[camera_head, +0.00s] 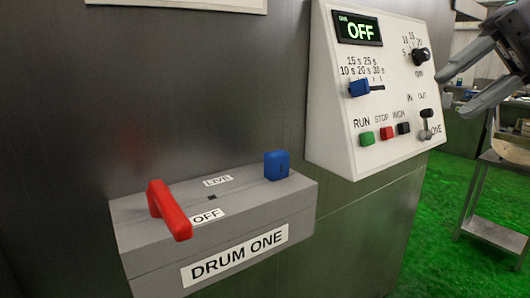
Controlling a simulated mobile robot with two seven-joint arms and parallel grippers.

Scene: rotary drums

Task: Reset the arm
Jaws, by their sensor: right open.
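My right gripper (455,96) is at the upper right, its two fingers apart with nothing between them. It is in front of and to the right of the white control panel (330,140), apart from it. The panel has a display (358,29) reading OFF, a blue slider (359,88), a black knob (420,55), green, red and black buttons, and a small lever (426,124) by the IN and OUT labels. My left gripper is not in view.
A grey box (230,225) labelled DRUM ONE juts out at the lower left, with a red lever (168,210) near its OFF label and a blue block (277,165). A metal table (490,225) stands on the green floor (425,255) at right.

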